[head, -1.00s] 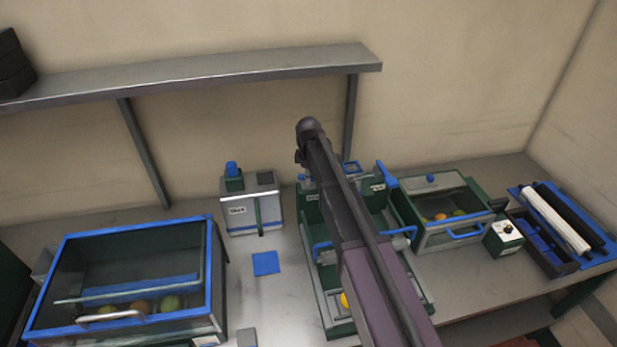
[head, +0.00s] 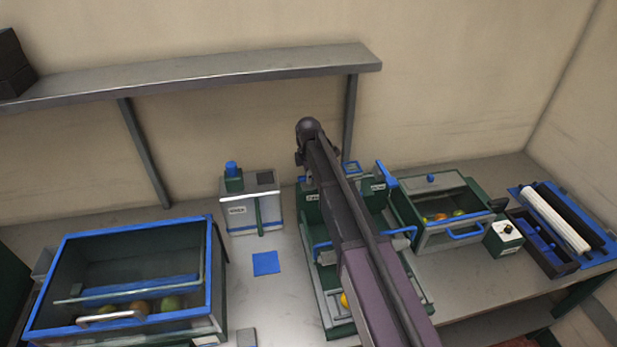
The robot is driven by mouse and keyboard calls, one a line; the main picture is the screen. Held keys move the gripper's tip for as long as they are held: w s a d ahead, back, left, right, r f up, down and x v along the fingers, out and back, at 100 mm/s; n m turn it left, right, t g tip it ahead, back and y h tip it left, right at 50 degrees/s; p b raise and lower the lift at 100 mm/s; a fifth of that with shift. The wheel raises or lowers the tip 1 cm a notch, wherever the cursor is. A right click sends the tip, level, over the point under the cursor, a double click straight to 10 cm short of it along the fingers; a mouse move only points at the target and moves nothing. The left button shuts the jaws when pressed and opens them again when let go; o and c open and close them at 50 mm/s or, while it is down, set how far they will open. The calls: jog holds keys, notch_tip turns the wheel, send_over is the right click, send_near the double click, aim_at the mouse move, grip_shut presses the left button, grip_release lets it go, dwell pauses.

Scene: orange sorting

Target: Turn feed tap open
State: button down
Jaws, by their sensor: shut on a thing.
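A green and grey machine (head: 335,325) stands on the bench in the middle, partly behind my arm. A blue lever (head: 386,174) sticks up at its back right. A blue bent handle (head: 402,231) is on its right side, and another blue part (head: 321,246) shows at its left. I cannot tell which of these is the feed tap, or whether the tap is behind my arm. My arm reaches up over the machine and hides its middle. My gripper is hidden behind the arm, so its fingers and what they touch do not show.
A blue-framed case (head: 210,240) with fruit stands at left. A grey box with a blue knob (head: 232,170) and a blue pad (head: 266,263) lie left of the machine. A glazed bin (head: 420,246), a control box (head: 503,237) and a blue tray (head: 597,262) are right. A shelf (head: 200,75) runs above.

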jog(key=shift+s, duration=0.1)
jog(key=c, duration=0.6)
grip_release()
jog(key=shift+m, duration=0.3)
